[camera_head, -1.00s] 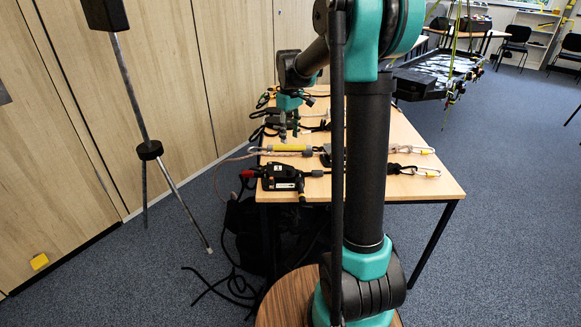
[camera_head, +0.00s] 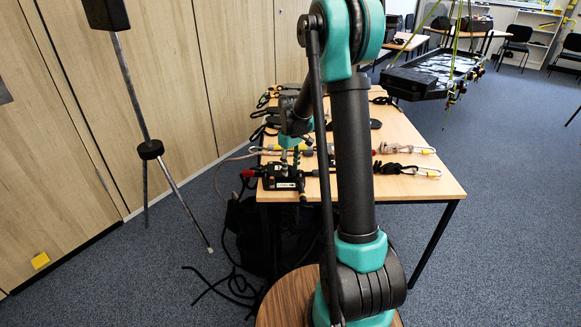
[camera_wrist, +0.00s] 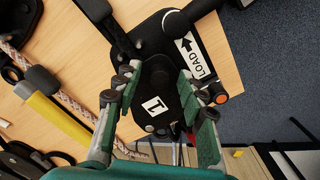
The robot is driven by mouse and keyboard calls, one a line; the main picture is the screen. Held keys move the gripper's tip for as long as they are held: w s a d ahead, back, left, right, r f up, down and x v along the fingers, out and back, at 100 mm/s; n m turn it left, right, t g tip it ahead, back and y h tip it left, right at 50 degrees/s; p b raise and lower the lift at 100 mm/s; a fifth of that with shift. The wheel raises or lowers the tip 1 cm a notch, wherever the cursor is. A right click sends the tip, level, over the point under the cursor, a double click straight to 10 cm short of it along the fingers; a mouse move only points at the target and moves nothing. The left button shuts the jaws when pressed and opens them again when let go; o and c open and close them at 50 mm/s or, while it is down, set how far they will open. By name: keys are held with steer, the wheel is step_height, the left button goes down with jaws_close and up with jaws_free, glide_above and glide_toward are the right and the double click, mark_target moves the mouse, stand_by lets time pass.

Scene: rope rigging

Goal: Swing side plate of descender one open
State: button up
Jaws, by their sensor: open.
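Descender one is a black device (camera_head: 283,183) lying near the front left of the table in the head view. In the wrist view its black plate (camera_wrist: 153,122) bears a white label with a "1". A white LOAD label with an arrow (camera_wrist: 194,57) is on a part beside it.
Carabiners (camera_head: 426,172) and rope lie along the table (camera_head: 440,190). A tripod leg (camera_head: 183,205) stands left.

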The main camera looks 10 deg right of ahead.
jaws_close()
stand_by(0.6)
